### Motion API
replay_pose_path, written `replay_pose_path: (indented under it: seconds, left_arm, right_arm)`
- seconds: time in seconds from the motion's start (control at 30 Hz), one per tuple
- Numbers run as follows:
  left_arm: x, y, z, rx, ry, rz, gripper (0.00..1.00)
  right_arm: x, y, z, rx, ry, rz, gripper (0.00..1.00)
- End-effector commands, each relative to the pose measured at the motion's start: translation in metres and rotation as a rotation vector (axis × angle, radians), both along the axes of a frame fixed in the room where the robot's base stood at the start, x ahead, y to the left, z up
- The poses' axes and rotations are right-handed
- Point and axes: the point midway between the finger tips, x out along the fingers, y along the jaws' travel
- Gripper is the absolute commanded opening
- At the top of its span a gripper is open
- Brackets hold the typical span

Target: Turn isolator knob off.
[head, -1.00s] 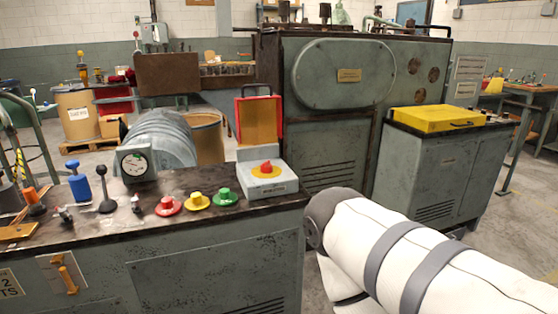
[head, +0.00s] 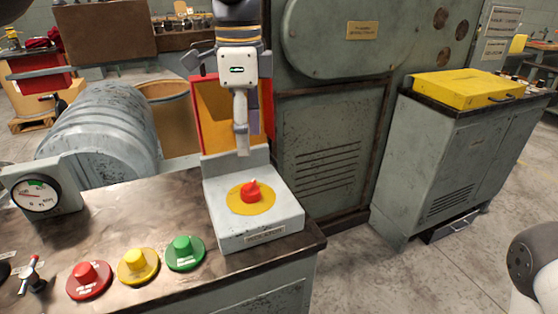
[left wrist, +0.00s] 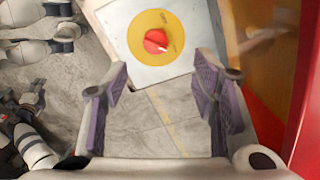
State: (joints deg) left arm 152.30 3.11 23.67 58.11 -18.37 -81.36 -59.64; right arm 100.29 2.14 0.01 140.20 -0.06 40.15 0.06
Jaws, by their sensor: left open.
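The red isolator knob (head: 251,193) sits on a yellow disc (head: 264,206) on top of a grey box (head: 226,222) at the bench's right end. A small pale mark shows on the knob's upper right. My left gripper (head: 243,150) hangs above and behind the knob, fingers pointing down, apart from it. In the left wrist view, the knob (left wrist: 156,41) shows beyond the spread purple-padded fingers (left wrist: 163,78), toward the top of the picture. Nothing is between the fingers. My right gripper is not in view.
Red (head: 88,279), yellow (head: 138,265) and green (head: 185,252) buttons and a dial gauge (head: 39,195) are to the left. A large grey machine (head: 325,125) stands behind right.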

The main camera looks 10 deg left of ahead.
Motion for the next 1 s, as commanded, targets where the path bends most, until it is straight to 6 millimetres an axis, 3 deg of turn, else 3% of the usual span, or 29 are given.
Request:
replay_pose_path:
  seconds: [0.07, 0.17, 0.4, 0.6, 0.97, 1.0]
  left_arm:
    - [-0.001, 0.001, 0.007, 0.003, -0.002, -0.009, 0.53]
    - [-0.002, 0.001, -0.001, 0.005, 0.000, -0.011, 0.53]
    - [-0.003, 0.001, -0.062, 0.004, 0.001, -0.011, 0.53]
    - [-0.003, 0.001, -0.101, 0.004, -0.001, -0.009, 0.53]
    - [-0.002, 0.001, -0.112, 0.004, -0.004, -0.009, 0.53]
    - [-0.002, 0.001, -0.112, 0.004, -0.004, -0.009, 0.48]
  right_arm:
    - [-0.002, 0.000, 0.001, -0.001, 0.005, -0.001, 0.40]
    - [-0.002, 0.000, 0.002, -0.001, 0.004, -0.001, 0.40]
    - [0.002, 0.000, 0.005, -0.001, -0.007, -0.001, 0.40]
    - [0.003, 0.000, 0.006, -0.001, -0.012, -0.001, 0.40]
    - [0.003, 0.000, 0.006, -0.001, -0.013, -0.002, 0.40]
    - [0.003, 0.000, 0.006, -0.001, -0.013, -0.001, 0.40]
